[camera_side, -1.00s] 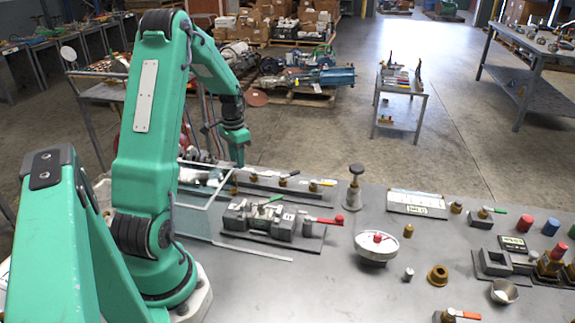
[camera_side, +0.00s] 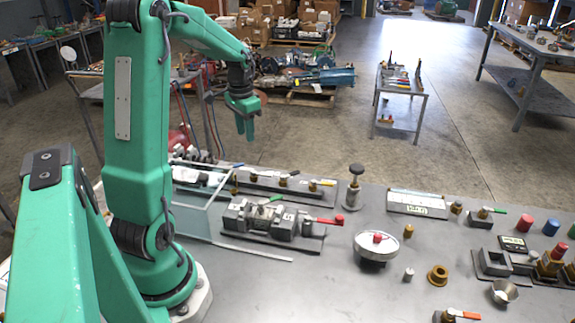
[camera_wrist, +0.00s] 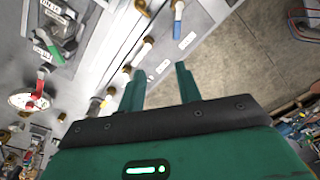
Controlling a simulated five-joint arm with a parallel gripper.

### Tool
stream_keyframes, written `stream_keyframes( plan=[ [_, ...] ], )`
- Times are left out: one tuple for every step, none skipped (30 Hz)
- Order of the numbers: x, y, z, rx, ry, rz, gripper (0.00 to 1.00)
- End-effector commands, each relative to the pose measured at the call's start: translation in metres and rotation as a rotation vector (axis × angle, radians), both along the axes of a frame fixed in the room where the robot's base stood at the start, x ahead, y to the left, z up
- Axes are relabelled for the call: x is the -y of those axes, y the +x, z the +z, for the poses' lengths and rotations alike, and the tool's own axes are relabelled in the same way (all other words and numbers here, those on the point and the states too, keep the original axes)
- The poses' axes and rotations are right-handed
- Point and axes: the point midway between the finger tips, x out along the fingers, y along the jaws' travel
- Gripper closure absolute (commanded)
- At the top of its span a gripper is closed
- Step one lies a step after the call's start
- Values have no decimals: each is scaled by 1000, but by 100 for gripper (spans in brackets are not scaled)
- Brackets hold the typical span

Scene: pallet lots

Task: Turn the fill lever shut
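Several small valves with coloured levers stand on a rail (camera_side: 268,186) at the table's back edge; I cannot tell which lever is the fill lever. One has a yellow lever (camera_side: 328,182). In the wrist view, a blue lever (camera_wrist: 178,28) and a yellow lever (camera_wrist: 106,101) show near the fingers. My gripper (camera_side: 245,132) is raised above and behind the rail, touching nothing. In the wrist view its fingers (camera_wrist: 160,72) are apart and empty.
A clear-walled box (camera_side: 200,205) stands left of the valve block. Small fittings crowd the table's right side.

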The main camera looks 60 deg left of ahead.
Motion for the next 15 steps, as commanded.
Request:
stream_keyframes(
  plan=[
    [7,1,4,7,5,1,66],
    [11,2,7,11,8,1,66],
    [15,3,10,17,11,3,66],
    [19,3,12,21,14,6,66],
    [22,4,14,24,15,7,66],
    [27,5,17,30,19,8,66],
    [31,5,19,34,20,10,66],
    [34,5,21,38,23,11,66],
    [39,6,24,43,26,12,66],
    [43,6,25,47,27,14,66],
    [47,6,28,52,29,16,66],
    [52,6,30,58,31,18,66],
    [56,7,32,62,33,20,66],
    [59,7,34,67,34,22,66],
    [64,6,36,72,37,23,66]
  ],
)
